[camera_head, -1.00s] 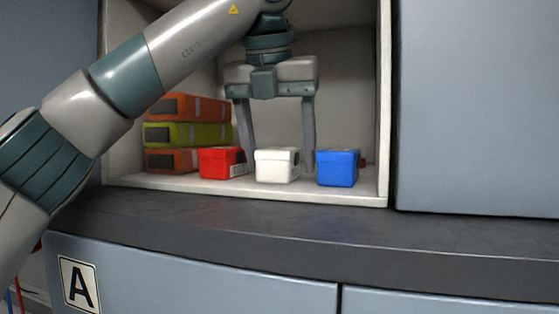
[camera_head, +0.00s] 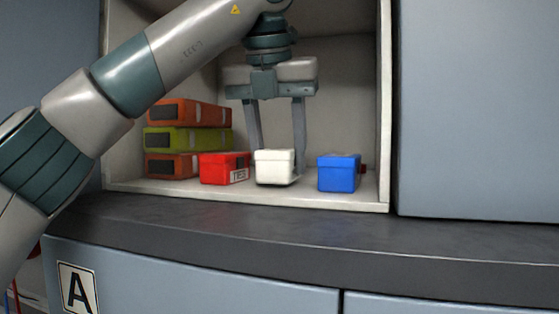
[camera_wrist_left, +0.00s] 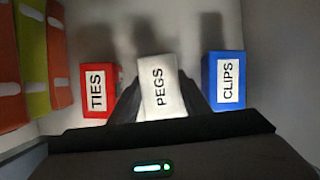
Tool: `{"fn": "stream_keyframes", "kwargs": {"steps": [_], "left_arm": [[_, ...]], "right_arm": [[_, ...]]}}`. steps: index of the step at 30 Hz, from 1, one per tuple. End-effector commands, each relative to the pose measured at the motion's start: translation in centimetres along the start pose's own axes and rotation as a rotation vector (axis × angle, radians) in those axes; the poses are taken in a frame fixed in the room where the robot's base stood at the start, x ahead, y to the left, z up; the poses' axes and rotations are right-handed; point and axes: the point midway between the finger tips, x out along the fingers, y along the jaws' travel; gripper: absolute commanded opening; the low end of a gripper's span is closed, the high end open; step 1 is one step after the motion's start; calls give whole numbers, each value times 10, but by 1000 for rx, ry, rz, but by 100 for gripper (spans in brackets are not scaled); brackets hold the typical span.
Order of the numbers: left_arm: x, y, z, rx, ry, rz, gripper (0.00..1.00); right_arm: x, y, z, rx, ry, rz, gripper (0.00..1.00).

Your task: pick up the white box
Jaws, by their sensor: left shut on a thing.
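The white box (camera_head: 274,167) stands on the floor of the open cabinet, between a red box and a blue box. The lower fingertips are partly hidden behind the box. In the head view the box looks slightly tilted; I cannot tell whether it is clear of the shelf. My right gripper is not in view.
The red box (camera_head: 224,168), labelled TIES, is close on the left. The blue box (camera_head: 339,173), labelled CLIPS, is on the right with a gap. Orange and green cases (camera_head: 187,136) are stacked at the left. The dark counter ledge (camera_head: 300,230) in front is clear.

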Motion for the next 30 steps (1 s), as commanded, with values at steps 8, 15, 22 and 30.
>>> {"fn": "stream_keyframes", "kwargs": {"steps": [8,15,22,30], "left_arm": [[-12,1,-16,1,-6,1,18],[-31,1,-67,1,-8,2,18],[-54,0,-118,1,-7,2,18],[-71,0,-155,0,-4,0,18]], "right_arm": [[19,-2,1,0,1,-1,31],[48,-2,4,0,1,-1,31],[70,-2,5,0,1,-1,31],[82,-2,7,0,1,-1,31]]}}
